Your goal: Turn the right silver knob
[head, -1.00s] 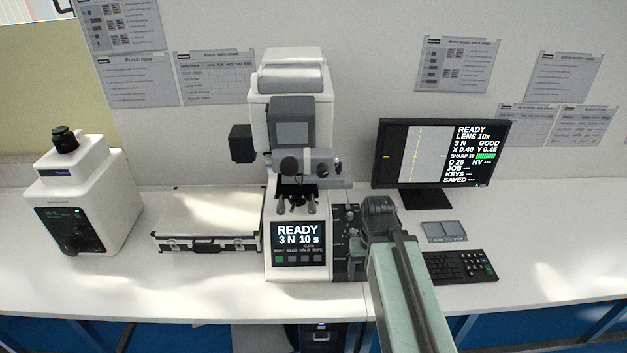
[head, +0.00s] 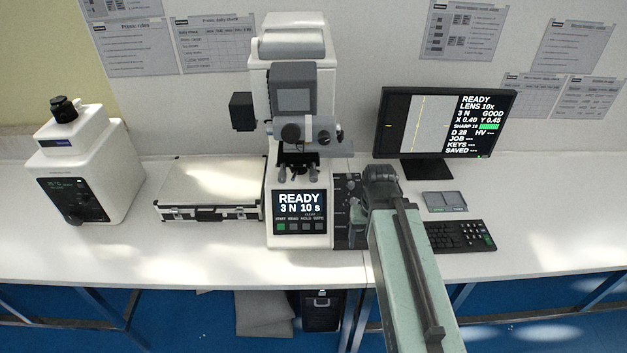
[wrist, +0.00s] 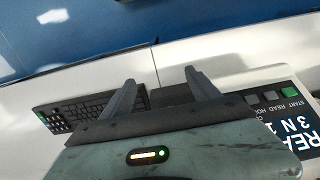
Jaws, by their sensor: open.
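The white hardness tester (head: 292,110) stands mid-bench, its screen reading READY, 3 N, 10 s. Two small silver knobs hang below its stage, side by side; the right silver knob (head: 313,173) is just above the screen's right end. My gripper (head: 356,222) is low and to the right of that knob, in front of the dark side panel (head: 347,190), apart from the knob. In the wrist view my gripper (wrist: 162,88) is open, with nothing between its two fingers. The knobs do not show in the wrist view.
A monitor (head: 441,124) and keyboard (head: 460,236) stand to the right, with a small grey pad (head: 446,202) between them. A silver case (head: 212,186) and another white device (head: 83,170) are on the left. The bench front right is clear.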

